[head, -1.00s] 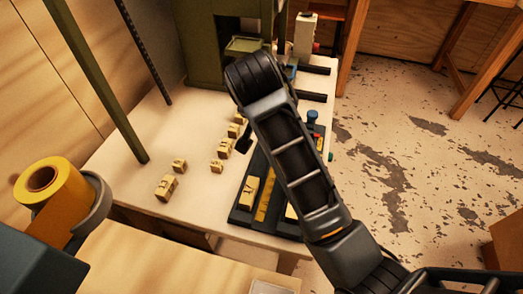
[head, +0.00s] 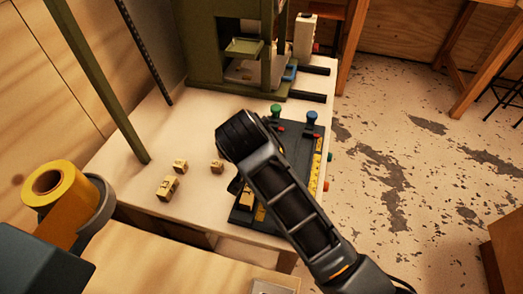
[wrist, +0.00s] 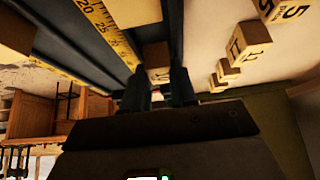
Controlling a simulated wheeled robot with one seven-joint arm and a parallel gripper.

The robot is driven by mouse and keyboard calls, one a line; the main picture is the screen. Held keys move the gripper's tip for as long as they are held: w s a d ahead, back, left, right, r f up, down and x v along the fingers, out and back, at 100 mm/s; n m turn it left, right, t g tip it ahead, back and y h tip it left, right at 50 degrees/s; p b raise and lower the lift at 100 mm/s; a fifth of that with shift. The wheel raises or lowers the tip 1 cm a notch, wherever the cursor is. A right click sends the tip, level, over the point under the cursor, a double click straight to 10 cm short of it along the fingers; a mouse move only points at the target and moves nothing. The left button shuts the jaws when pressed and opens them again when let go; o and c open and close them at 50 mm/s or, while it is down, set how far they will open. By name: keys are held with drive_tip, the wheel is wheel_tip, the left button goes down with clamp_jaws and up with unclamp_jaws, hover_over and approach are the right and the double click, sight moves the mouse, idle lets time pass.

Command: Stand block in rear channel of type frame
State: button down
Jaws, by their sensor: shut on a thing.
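The dark type frame (head: 285,165) lies on the table, with yellow rulers (head: 316,165) and green and blue knobs at its far end. In the head view my arm covers its middle and my gripper. In the wrist view my gripper (wrist: 158,84) is shut on a small tan block (wrist: 158,75). The block is over or in a dark channel beside the ruler (wrist: 108,30); I cannot tell whether it touches the floor of the channel. Another tan block (head: 247,199) is in the near part of the frame, partly hidden by my arm.
Several loose lettered blocks, such as one on the left (head: 168,188) and one near the frame (head: 217,166), stand on the pale table (head: 130,150). A green press (head: 225,60) stands behind. A yellow foil roll (head: 55,192) is at the left.

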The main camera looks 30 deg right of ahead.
drive_tip(key=shift+f, duration=0.1)
drive_tip(key=c, duration=0.9)
unclamp_jaws()
drive_tip(key=shift+s+a+r, duration=0.1)
drive_tip(key=shift+a+r, duration=0.05)
drive_tip(key=shift+r, duration=0.35)
drive_tip(key=v, duration=1.1)
drive_tip(key=shift+s, duration=0.1)
